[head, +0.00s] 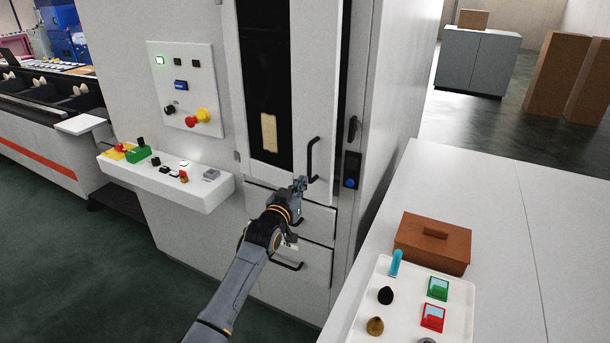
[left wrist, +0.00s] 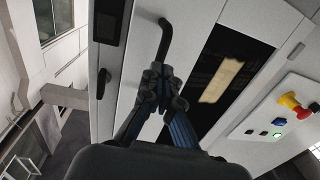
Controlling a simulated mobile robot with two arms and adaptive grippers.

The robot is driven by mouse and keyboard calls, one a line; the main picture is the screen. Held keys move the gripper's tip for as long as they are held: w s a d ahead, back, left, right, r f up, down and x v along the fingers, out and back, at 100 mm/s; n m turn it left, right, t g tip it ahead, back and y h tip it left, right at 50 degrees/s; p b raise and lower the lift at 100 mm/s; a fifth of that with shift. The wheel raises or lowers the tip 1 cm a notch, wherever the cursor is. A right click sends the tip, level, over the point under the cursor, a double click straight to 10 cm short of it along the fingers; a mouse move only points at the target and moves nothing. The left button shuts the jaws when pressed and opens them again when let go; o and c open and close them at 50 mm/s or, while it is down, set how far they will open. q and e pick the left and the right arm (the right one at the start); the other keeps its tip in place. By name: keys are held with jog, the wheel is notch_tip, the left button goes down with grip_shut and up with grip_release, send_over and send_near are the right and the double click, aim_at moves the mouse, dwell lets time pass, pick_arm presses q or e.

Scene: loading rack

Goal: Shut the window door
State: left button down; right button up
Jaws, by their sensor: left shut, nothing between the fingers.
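The window door (head: 300,60) is a tall white door with a dark glass pane in the grey-white machine. A dark strip shows along its right edge; I cannot tell for sure how far it stands from the frame. Its black bar handle (head: 312,158) is on the right side, and the handle also shows in the left wrist view (left wrist: 165,38). My left gripper (head: 300,184) is shut and empty, in front of the door's lower part, just below and left of the handle. In the left wrist view its fingertips (left wrist: 157,76) overlap the handle's end; contact is unclear. My right gripper is not in view.
Drawers with a black handle (head: 287,265) lie below the door. A button panel (head: 187,88) and a control shelf (head: 165,184) are to the left. A white table with a tray (head: 459,299) and brown box (head: 433,243) is at right.

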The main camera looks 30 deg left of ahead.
aim_at(308, 173)
pick_arm(q)
jog(key=shift+w+a+r, duration=0.1)
jog(key=shift+w+a, duration=0.05)
jog(key=shift+w, duration=0.85)
jog(key=shift+w+p, duration=0.3)
jog(key=shift+w, duration=0.15)
jog(key=shift+a, duration=0.1)
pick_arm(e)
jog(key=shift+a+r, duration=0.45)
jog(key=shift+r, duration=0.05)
